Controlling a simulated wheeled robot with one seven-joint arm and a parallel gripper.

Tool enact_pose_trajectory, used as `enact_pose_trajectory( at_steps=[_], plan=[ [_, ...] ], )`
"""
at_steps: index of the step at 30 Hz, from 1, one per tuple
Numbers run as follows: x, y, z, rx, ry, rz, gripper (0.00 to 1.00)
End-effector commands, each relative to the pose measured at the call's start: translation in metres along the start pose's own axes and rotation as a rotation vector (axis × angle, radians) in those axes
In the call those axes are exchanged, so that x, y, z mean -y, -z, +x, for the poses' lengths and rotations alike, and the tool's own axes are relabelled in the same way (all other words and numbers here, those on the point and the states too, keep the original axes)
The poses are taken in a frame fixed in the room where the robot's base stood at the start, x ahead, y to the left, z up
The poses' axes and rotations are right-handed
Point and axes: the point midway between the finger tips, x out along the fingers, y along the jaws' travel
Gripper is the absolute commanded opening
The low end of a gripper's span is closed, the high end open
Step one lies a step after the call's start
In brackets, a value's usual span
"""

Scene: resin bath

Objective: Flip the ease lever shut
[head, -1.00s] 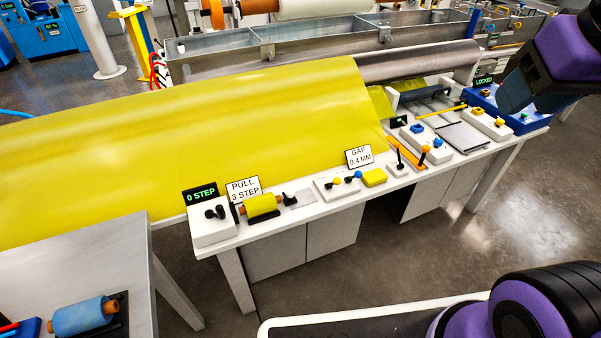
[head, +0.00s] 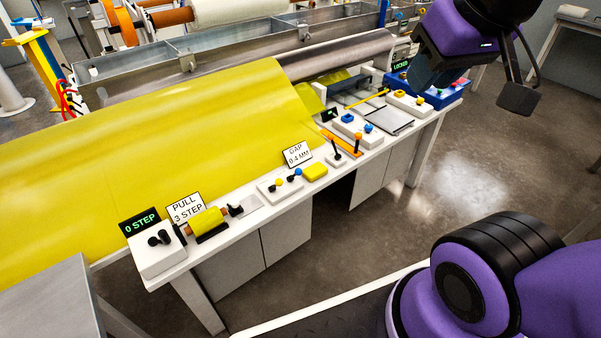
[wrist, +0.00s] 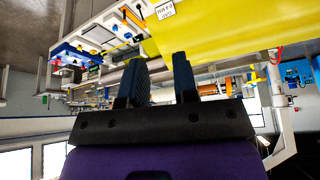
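No control in view bears a readable "ease" label, so I cannot tell which is the ease lever. Small knobbed controls with a yellow knob (head: 278,181) and a blue knob (head: 298,173) sit by the "GAP 0.4 MM" sign (head: 297,154). My gripper (head: 432,70) hangs at the upper right, above the bench's far end, apart from the controls. In the wrist view its fingers (wrist: 158,78) are spread with nothing between them.
The white bench (head: 262,217) runs diagonally beside a wide yellow sheet (head: 150,150). A "0 STEP" display (head: 140,222) and "PULL 3 STEP" sign (head: 186,208) stand at its near end. A blue tray (head: 440,101) sits at its far end. Open floor (head: 480,170) lies to the right.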

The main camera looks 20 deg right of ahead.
Motion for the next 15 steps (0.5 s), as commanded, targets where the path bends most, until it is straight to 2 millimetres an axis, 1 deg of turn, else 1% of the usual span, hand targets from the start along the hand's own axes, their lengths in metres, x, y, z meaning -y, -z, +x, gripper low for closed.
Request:
enact_pose_trajectory(
  at_steps=[1,3,8,15],
  plan=[
    [0.0,0.001,0.001,0.007,0.001,0.002,0.16],
    [0.001,0.004,0.004,0.022,0.004,0.008,0.0],
    [0.003,0.015,0.015,0.093,0.018,0.032,0.0],
    [0.007,0.038,0.043,0.235,0.061,0.088,0.0]
  ],
)
